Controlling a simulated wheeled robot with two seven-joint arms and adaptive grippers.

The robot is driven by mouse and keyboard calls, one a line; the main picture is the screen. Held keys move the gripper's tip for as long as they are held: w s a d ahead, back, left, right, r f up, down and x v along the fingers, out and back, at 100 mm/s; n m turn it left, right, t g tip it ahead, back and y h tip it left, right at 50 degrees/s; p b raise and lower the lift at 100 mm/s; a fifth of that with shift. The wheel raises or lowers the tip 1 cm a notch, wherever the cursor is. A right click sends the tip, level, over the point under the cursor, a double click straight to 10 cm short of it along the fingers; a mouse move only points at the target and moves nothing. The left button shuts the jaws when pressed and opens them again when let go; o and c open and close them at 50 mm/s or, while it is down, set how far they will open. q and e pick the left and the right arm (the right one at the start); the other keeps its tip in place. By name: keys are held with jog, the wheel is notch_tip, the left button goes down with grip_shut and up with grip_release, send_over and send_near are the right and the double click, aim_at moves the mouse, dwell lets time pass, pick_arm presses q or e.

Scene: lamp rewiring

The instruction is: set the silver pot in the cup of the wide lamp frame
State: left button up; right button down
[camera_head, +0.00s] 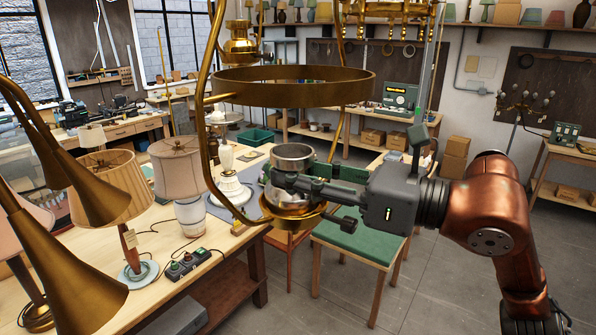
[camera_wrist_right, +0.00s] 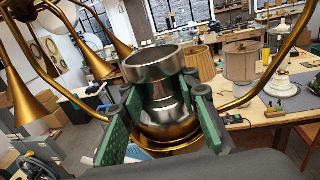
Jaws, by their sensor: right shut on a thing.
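The silver pot (camera_head: 293,162) is upright, with a wide rim, a narrow neck and a round belly. My right gripper (camera_head: 292,186) is shut on it from the right side. In the right wrist view the pot (camera_wrist_right: 158,92) stands between the green finger pads of the gripper (camera_wrist_right: 160,110). The wide lamp frame (camera_head: 292,88) is brass, with a large ring above the pot and curved arms around it. Its cup (camera_head: 290,222) is directly below the pot; I cannot tell if the pot's base rests in it. My left gripper is not in view.
Brass cone shades (camera_head: 75,265) hang at the left front. A workbench (camera_head: 215,262) at left holds shaded lamps (camera_head: 177,168) and a switch box (camera_head: 188,265). Floor at right is open.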

jog(key=shift+f+b, duration=0.15)
jog(key=shift+b, duration=0.2)
dwell(0.4)
jog(key=c, duration=1.4)
grip_release()
jog(key=shift+f, duration=0.1)
